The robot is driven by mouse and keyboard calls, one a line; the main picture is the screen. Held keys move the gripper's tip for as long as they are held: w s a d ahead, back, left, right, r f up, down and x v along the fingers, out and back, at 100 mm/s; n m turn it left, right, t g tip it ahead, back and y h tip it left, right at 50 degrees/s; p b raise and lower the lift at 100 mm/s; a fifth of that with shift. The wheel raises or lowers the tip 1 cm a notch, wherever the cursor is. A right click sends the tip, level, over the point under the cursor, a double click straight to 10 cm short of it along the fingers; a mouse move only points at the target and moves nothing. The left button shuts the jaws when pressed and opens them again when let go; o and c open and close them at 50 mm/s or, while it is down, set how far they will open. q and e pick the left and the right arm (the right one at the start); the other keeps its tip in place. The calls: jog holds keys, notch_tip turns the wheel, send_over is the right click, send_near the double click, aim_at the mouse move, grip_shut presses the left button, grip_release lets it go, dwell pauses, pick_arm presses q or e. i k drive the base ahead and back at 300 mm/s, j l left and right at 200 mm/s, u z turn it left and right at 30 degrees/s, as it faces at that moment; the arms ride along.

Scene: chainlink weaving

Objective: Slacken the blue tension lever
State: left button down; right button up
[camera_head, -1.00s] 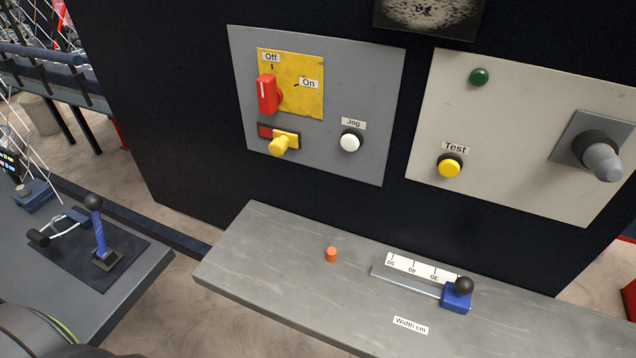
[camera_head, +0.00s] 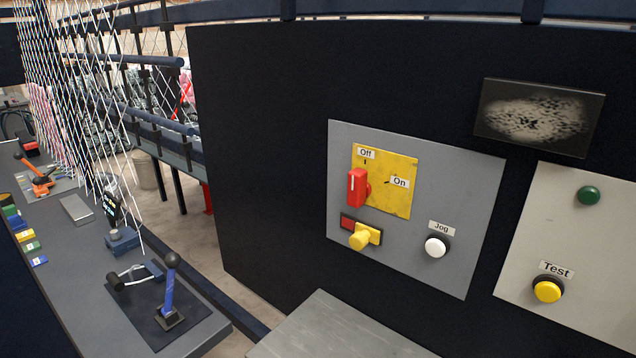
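The blue tension lever (camera_head: 168,290) stands nearly upright at the lower left, with a dark ball knob on top. It rises from a small dark base on a black plate (camera_head: 143,330) near the end of the grey bench. A white bent wire piece with a black handle (camera_head: 128,277) lies on the same plate, just left of the lever. Neither of my grippers shows in this view.
A grey panel (camera_head: 460,205) carries a red switch at Off (camera_head: 357,188), a yellow knob (camera_head: 362,237) and a white Jog button (camera_head: 436,247). A second panel has a yellow Test button (camera_head: 548,290). A small display stand (camera_head: 121,240) stands behind the lever, near hanging wires.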

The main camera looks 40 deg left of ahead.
aim_at(173, 260)
jog(key=u, duration=2.05)
